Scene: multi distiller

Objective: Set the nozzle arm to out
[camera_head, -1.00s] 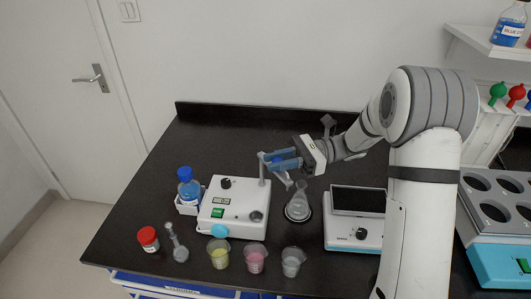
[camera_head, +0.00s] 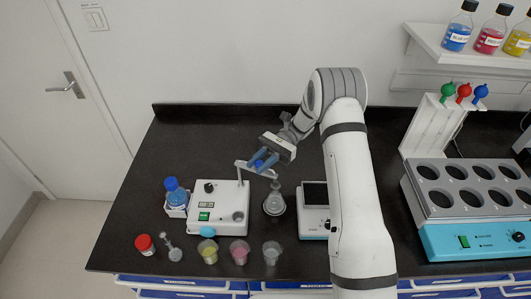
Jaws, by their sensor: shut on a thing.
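The white distiller box (camera_head: 219,207) stands on the black bench, with a thin upright post (camera_head: 240,173) at its back right. The grey nozzle arm (camera_head: 244,164) reaches from the top of the post to the right, and its bent tip (camera_head: 276,181) hangs above the conical flask (camera_head: 274,203). My gripper (camera_head: 259,162) has blue fingers and comes in from the upper right. It is shut on the nozzle arm around its middle, and the fingers hide part of it.
Several beakers, including a pink one (camera_head: 240,252), stand in front. A blue-capped bottle (camera_head: 175,191) stands at left. The bench behind the distiller is clear.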

